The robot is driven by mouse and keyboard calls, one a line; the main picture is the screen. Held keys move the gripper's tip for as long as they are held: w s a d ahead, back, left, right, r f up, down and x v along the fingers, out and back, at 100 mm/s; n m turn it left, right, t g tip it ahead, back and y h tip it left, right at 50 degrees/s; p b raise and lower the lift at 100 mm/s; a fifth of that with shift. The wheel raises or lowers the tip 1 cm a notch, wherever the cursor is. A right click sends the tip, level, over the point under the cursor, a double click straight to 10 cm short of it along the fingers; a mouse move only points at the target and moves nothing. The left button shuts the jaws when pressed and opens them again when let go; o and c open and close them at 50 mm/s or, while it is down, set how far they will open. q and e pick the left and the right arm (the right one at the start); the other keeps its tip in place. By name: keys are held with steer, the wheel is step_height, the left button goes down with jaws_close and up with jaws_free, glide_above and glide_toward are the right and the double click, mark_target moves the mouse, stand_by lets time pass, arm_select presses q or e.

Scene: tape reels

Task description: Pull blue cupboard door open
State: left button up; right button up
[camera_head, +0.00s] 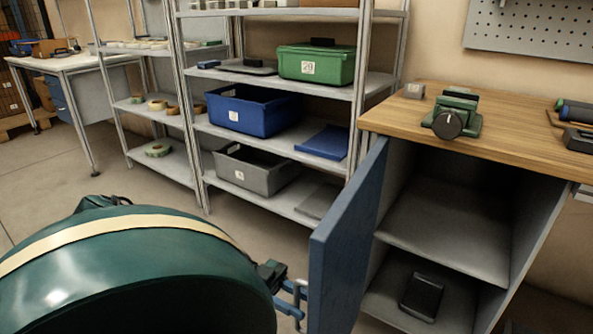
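The blue cupboard door (345,245) stands wide open, swung out to the left of the grey cupboard (445,225), whose inside shows. A grey metal handle (299,291) is on the door's left-hand face. My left gripper (290,301) is at this handle, with blue fingers beside or around it. The fingers are small and partly hidden, so I cannot tell whether they are shut on the handle. My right gripper is not in view.
A black box (421,297) lies on the cupboard's lower level. The wooden worktop (400,115) above bears a green vise (455,115). Left of the door, a metal rack holds a blue bin (252,110), a green crate (316,65) and a grey bin (256,170). Floor shows between rack and door.

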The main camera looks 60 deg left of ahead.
arm_select(q)
steer(key=v, duration=1.3)
steer(key=shift+b, duration=0.35)
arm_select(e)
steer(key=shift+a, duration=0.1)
arm_select(q)
steer(key=shift+a, duration=0.1)
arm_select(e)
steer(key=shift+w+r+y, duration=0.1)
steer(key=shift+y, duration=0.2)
